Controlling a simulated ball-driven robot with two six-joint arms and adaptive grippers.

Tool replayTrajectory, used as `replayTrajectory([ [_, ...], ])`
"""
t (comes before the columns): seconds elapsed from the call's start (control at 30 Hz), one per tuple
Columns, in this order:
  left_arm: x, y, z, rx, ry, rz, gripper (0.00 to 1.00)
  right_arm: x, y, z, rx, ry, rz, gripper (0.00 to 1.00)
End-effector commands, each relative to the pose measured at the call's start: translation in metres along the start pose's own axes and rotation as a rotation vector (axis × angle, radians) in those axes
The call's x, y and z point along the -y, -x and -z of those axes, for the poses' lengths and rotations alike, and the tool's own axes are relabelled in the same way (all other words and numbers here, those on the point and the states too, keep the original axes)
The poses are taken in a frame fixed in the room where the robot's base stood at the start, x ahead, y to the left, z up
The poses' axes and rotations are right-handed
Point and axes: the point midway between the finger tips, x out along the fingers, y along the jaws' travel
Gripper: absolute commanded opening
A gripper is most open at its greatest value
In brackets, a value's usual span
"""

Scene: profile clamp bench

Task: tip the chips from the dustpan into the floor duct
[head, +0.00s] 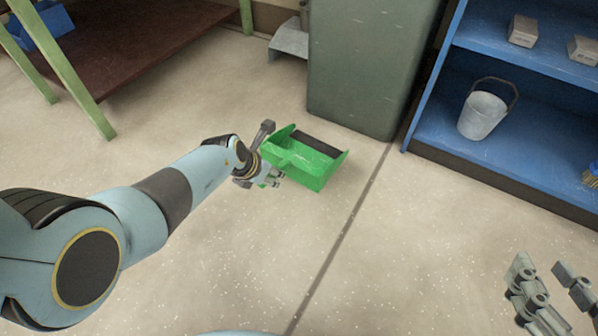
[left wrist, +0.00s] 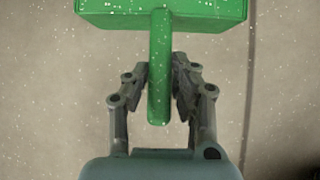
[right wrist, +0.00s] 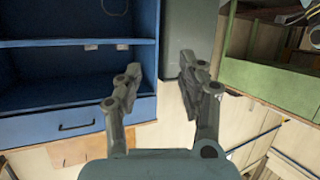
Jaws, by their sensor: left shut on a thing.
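The green dustpan (head: 310,173) is near the floor in front of a grey-green cabinet, its open side facing away from me. A dark strip shows at its far edge; I cannot tell whether this is chips or a lip. My left gripper (head: 271,180) is shut on its handle, which also shows between the fingers in the left wrist view (left wrist: 159,80). A grey flared metal piece (head: 289,41) with a pipe, left of the cabinet, looks like the floor duct; the cabinet hides part of it. My right gripper (head: 548,287) is open and empty.
The grey-green cabinet (head: 362,70) stands just beyond the dustpan. A blue shelf (head: 530,155) with a metal bucket (head: 483,110) is at the right. A green-legged bench (head: 85,100) is at the left. Open floor lies between bench and cabinet.

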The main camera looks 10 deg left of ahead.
Motion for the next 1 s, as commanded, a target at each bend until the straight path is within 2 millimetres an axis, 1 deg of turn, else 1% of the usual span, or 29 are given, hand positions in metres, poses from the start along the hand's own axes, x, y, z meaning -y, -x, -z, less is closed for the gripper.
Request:
replayTrajectory([
  [0.03,-0.002,0.006,-0.009,0.01,-0.001,-0.004,0.0,-0.001,0.002,-0.002,0.038,-0.003,-0.001,0.4],
  [0.27,-0.002,0.018,-0.015,0.009,-0.001,-0.003,0.0,-0.002,0.014,-0.033,0.247,-0.018,-0.001,0.4],
  [0.4,-0.002,0.025,-0.02,0.009,-0.001,-0.003,0.0,-0.001,0.025,-0.051,0.374,-0.029,0.001,0.4],
  [0.53,-0.002,0.037,-0.028,0.011,-0.001,-0.004,0.0,-0.004,0.022,-0.035,0.474,-0.033,0.002,0.4],
  [0.7,-0.002,0.047,-0.033,0.009,-0.001,-0.003,0.0,-0.006,0.027,-0.024,0.603,-0.039,0.008,0.4],
  [0.83,-0.001,0.048,-0.032,0.006,0.0,-0.002,0.0,-0.006,0.03,-0.023,0.65,-0.041,0.011,0.4],
  [1.0,-0.001,0.047,-0.031,0.005,0.0,-0.002,0.0,-0.006,0.031,-0.025,0.656,-0.041,0.011,0.4],
])
